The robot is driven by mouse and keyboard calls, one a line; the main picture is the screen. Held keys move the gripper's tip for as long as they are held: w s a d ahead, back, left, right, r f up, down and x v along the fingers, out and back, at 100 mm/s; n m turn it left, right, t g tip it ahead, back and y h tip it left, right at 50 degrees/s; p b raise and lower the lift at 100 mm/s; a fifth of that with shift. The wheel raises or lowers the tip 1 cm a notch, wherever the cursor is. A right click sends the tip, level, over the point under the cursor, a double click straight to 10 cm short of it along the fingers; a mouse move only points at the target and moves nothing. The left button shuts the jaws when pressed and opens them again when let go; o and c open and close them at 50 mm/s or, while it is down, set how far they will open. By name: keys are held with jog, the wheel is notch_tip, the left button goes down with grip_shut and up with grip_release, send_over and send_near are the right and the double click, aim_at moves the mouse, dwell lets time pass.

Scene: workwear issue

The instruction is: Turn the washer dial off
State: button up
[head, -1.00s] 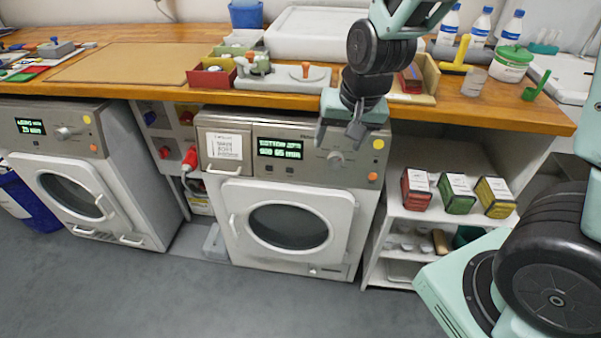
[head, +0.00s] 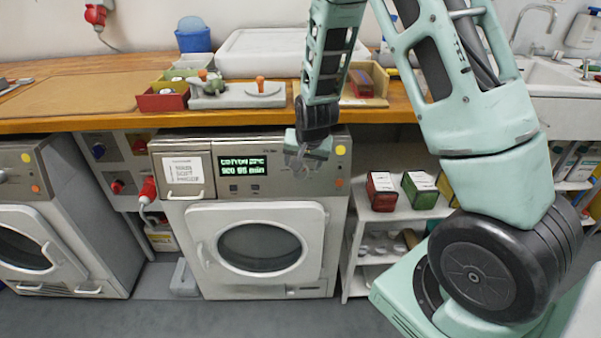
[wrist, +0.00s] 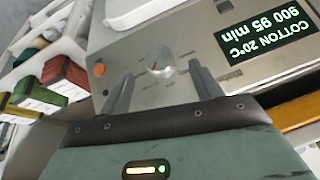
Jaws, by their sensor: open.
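The near washer (head: 180,225) has a grey panel with a lit green display (head: 242,164) reading COTTON 20°C, 900 95 min; the wrist view shows this display (wrist: 262,40) upside down. Its round silver dial (wrist: 160,60) sits on the panel with a small red pointer mark. My gripper (head: 302,166) is at the panel right of the display. In the wrist view my gripper (wrist: 161,72) is open, one finger on each side of the dial. I see no clear contact. In the head view my fingers mostly hide the dial.
An orange button (head: 339,183) and a yellow one (head: 340,150) are right of the dial. The wooden worktop (head: 100,122) overhangs above. A shelf (head: 395,220) with several boxes stands to the right. A second washer (head: 90,235) is at the left.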

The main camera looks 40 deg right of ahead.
aim_at(300, 174)
jog(key=x, duration=0.4)
jog(key=shift+w+d+f, duration=0.1)
jog(key=shift+w+f, duration=0.05)
jog(key=shift+f, duration=0.25)
jog(key=c, duration=1)
